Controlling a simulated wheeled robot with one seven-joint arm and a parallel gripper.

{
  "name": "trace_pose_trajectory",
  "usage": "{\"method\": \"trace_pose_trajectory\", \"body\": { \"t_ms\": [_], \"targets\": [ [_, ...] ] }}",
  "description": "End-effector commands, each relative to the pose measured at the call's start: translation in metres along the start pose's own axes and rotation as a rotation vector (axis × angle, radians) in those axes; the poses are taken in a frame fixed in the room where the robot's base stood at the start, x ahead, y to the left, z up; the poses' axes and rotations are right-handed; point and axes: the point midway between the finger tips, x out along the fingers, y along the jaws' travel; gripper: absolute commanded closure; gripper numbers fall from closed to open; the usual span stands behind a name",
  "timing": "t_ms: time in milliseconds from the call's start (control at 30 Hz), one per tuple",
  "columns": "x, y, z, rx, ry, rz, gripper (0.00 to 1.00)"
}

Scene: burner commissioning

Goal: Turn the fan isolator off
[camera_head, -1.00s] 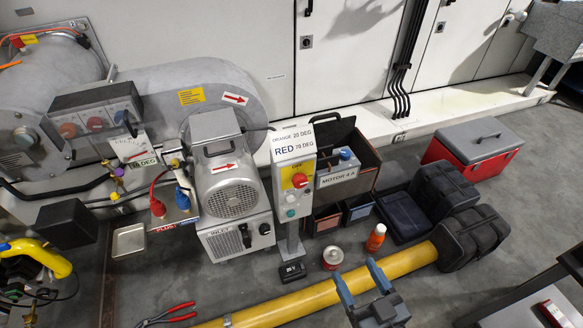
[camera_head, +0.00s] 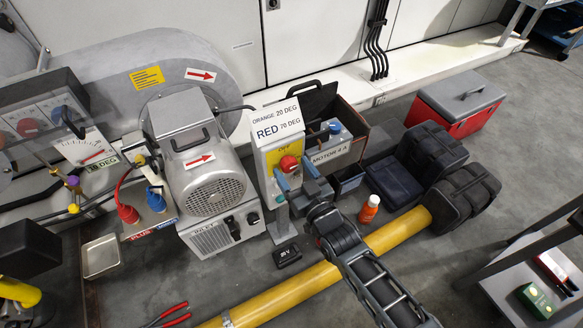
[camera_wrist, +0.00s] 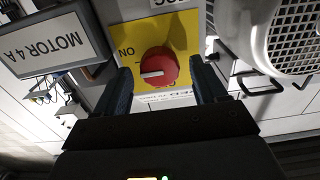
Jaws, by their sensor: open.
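The fan isolator is a red rotary knob (camera_head: 289,163) on a yellow plate on the grey post box. In the wrist view the knob (camera_wrist: 158,68) shows a white mark pointing left in the picture, toward the side with the upside-down "ON" label (camera_wrist: 127,52). My gripper (camera_head: 296,177) is in front of the box. In the wrist view its two dark fingers (camera_wrist: 163,92) stand apart, one on each side of the knob, with visible gaps. The OFF label is not readable in the wrist view.
The fan motor (camera_head: 210,175) stands close left of the post. The "MOTOR 4 A" box (camera_head: 331,153) is close on the right. A yellow pipe (camera_head: 285,292), an orange bottle (camera_head: 369,208) and black bags (camera_head: 463,205) lie on the floor.

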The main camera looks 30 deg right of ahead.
Motion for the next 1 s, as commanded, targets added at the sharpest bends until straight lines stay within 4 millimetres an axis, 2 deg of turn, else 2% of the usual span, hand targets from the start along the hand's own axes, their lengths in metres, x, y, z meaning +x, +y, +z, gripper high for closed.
{"method": "trace_pose_trajectory", "body": {
  "t_ms": [167, 433, 1000],
  "targets": [
    [0.0117, 0.0, 0.0003, 0.0, -0.001, 0.0, 0.29],
    [0.0128, 0.0001, -0.0001, 0.0, -0.001, 0.0, 0.29],
    [0.0125, 0.0, -0.0002, 0.0, 0.0, 0.0, 0.83]
  ]
}}
